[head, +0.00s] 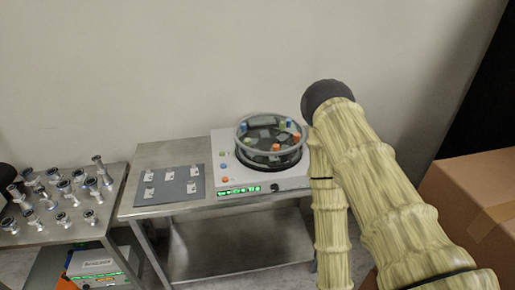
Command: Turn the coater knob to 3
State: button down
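The coater (231,150) is a white box with a round, clear-walled chamber (272,140) on top. It stands at the right end of a metal table. A small orange knob-like part (225,180) sits at its front left, with a green one (223,166) and a pale one behind it. Any numbers or pointer are too small to read. A green-lit strip (239,190) runs along the front. My sleeved arm covers the coater's right edge. My gripper is not in view.
A grey mat (168,187) with several small pale pieces lies left of the coater. A left table (60,230) holds several metal fittings, with a labelled white box (98,262) below. A cardboard box (475,195) stands at the right.

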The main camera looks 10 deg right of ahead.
aim_at(275, 188)
jog(key=u, duration=1.4)
jog(key=k, duration=1.05)
jog(key=z, duration=1.35)
